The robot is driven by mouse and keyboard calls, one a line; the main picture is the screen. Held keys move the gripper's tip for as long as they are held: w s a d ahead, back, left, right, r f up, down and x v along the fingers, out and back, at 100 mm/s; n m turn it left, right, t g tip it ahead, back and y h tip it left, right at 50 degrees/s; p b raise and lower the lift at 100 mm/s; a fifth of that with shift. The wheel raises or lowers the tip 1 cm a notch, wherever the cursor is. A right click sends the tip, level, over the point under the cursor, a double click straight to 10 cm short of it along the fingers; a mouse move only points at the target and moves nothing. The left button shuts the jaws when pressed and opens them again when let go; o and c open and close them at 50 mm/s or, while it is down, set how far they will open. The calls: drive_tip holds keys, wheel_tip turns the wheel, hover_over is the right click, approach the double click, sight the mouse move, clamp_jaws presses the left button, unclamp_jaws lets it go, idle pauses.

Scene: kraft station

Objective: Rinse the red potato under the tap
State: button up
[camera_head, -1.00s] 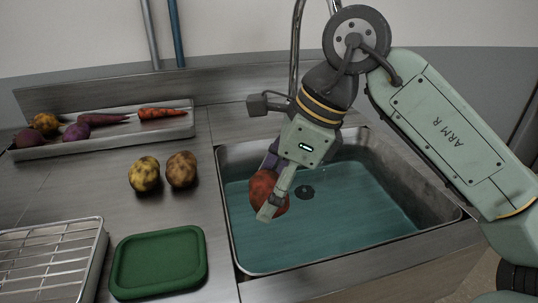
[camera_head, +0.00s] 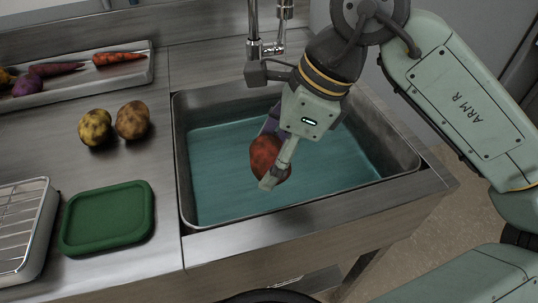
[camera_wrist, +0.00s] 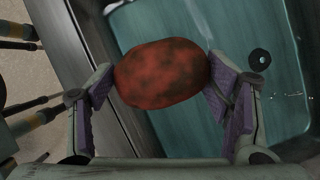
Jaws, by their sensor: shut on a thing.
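The red potato (camera_head: 266,152) has dark dirt patches on its skin. My gripper (camera_head: 272,160) is shut on it and holds it over the front part of the sink (camera_head: 187,205). In the wrist view the potato (camera_wrist: 160,74) sits between both purple finger pads, touching them. The tap (camera_head: 253,30) stands behind the sink, up and left of my gripper. Its upper part is cut off by the frame, and no running water shows. The sink's bottom looks teal, and I cannot tell whether water stands in it.
A green tray (camera_head: 108,217) and a wire rack (camera_head: 22,222) lie left of the sink. A yellowish potato (camera_head: 95,127) and a brown potato (camera_head: 132,120) rest on the counter. A metal tray (camera_head: 110,83) behind them holds carrots and other vegetables.

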drive_tip(key=w+d+f, duration=0.2)
drive_tip(key=w+d, duration=0.1)
drive_tip(key=w, duration=0.8)
idle(0.3)
drive_tip(key=shift+s+d+f, duration=0.1)
drive_tip(key=shift+d+f, duration=0.05)
drive_tip(key=shift+d, duration=0.1)
idle(0.3)
drive_tip(key=shift+s+d+b, duration=0.15)
drive_tip(key=shift+d+b, duration=0.25)
drive_tip(key=shift+d, duration=0.05)
drive_tip(key=shift+a, duration=0.1)
drive_tip(key=shift+w+a, duration=0.2)
drive_tip(key=shift+a, duration=0.3)
drive_tip(key=shift+d+b, duration=0.15)
drive_tip(key=shift+b, duration=0.15)
